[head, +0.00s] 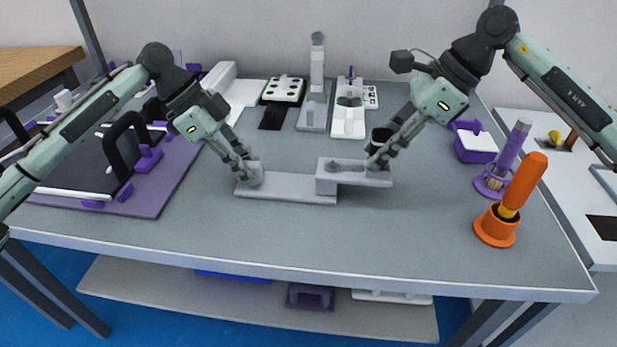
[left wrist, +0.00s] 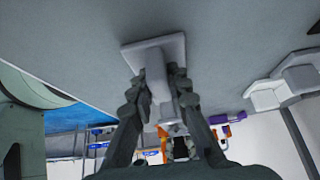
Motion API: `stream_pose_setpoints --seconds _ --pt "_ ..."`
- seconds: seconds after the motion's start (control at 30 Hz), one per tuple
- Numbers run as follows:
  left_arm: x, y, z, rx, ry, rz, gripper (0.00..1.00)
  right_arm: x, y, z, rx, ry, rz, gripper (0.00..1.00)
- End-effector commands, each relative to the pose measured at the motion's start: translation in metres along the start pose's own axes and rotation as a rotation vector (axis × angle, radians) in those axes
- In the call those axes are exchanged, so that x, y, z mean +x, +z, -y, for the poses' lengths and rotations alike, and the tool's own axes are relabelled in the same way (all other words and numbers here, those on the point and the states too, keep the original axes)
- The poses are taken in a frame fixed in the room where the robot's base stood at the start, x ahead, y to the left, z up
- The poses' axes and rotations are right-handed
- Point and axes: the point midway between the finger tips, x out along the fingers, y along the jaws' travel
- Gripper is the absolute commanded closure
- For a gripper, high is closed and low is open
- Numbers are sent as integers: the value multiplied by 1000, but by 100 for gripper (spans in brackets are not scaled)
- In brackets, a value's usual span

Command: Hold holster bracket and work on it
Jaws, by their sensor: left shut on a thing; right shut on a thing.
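The holster bracket (head: 290,187) is a light grey stepped piece at the middle of the table, with a low flat plate at the left and a raised block and plate at the right. My left gripper (head: 249,174) is shut on its left end. In the left wrist view, the left fingers (left wrist: 160,95) close around a light grey upright part (left wrist: 157,72) joined to a flat plate. My right gripper (head: 376,164) points down at the raised right plate and is shut on the bracket there. The exact contact at both sets of fingertips is partly hidden.
A purple tray with a black panel (head: 90,165) lies at the left. White devices (head: 348,118) stand at the back. A purple bin (head: 473,142), a purple stand (head: 492,185) and an orange holder (head: 496,226) are at the right. The front table is clear.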

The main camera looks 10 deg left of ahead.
Motion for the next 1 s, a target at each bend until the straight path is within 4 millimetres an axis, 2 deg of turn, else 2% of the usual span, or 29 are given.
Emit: stream_pose_setpoints --seconds 0.03,0.1,0.13,0.3,0.67,1.0 --pt "1 2 0 -1 2 1 100 6 -6 -2 7 10 -13 100" --pt "1 2 0 -1 2 1 100 6 -6 -2 7 10 -13 100" --pt "1 2 0 -1 2 1 100 6 -6 -2 7 10 -13 68" --pt "1 2 0 -1 1 1 100 6 -6 -2 7 10 -13 47" --pt "1 2 0 -2 1 3 100 2 -2 -1 3 4 -5 46" --pt "1 2 0 -2 2 4 100 -15 9 0 1 3 -3 46"
